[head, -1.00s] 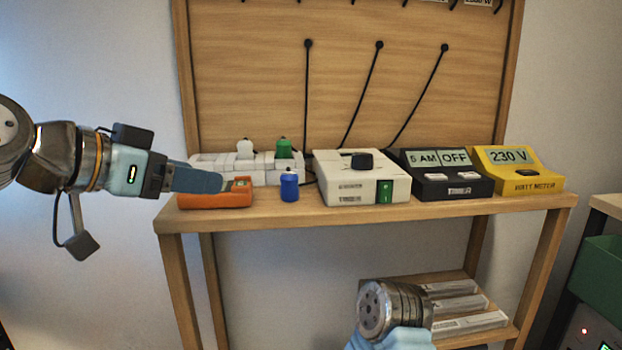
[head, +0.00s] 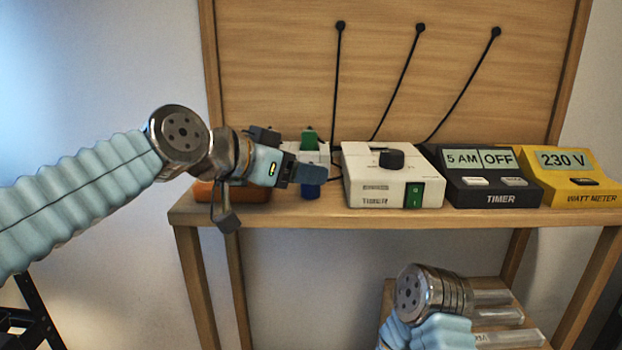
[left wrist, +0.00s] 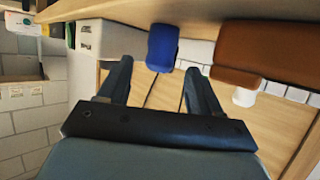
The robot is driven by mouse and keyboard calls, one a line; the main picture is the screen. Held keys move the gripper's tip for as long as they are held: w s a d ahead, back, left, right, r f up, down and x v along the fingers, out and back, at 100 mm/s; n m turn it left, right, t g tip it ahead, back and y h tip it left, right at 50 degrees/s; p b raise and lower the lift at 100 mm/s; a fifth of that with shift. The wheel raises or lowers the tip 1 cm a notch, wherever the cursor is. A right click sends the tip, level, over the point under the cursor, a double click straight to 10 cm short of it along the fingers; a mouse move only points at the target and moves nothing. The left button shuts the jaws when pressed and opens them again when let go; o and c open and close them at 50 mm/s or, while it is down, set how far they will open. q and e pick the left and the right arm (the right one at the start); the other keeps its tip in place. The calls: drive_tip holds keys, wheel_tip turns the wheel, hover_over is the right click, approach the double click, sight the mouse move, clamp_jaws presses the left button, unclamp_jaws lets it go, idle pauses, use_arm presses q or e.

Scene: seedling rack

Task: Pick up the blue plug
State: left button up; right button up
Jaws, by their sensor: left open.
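The blue plug (head: 310,191) stands on the shelf top near its front edge, left of the white box. My left gripper (head: 312,174) is in front of it in the head view and hides its upper part. In the left wrist view, the blue plug (left wrist: 162,48) lies just beyond the gap between the fingertips of my left gripper (left wrist: 158,66). The fingers are apart with nothing between them. Whether either finger touches the plug cannot be told. Only a metal joint and sleeve of my right arm show, low in the head view; its gripper does not.
An orange block (head: 205,191) lies left of the plug, partly behind my left wrist. Behind are a white strip (head: 324,152) and a green plug (head: 309,138). To the right stand a white box (head: 375,190), a black timer (head: 490,197) and a yellow watt meter (head: 570,192).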

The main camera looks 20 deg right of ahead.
use_arm(q)
drive_tip(key=shift+x, duration=1.55)
drive_tip(key=shift+s, duration=0.1)
drive_tip(key=c, duration=1.1)
drive_tip(key=shift+r, duration=0.15)
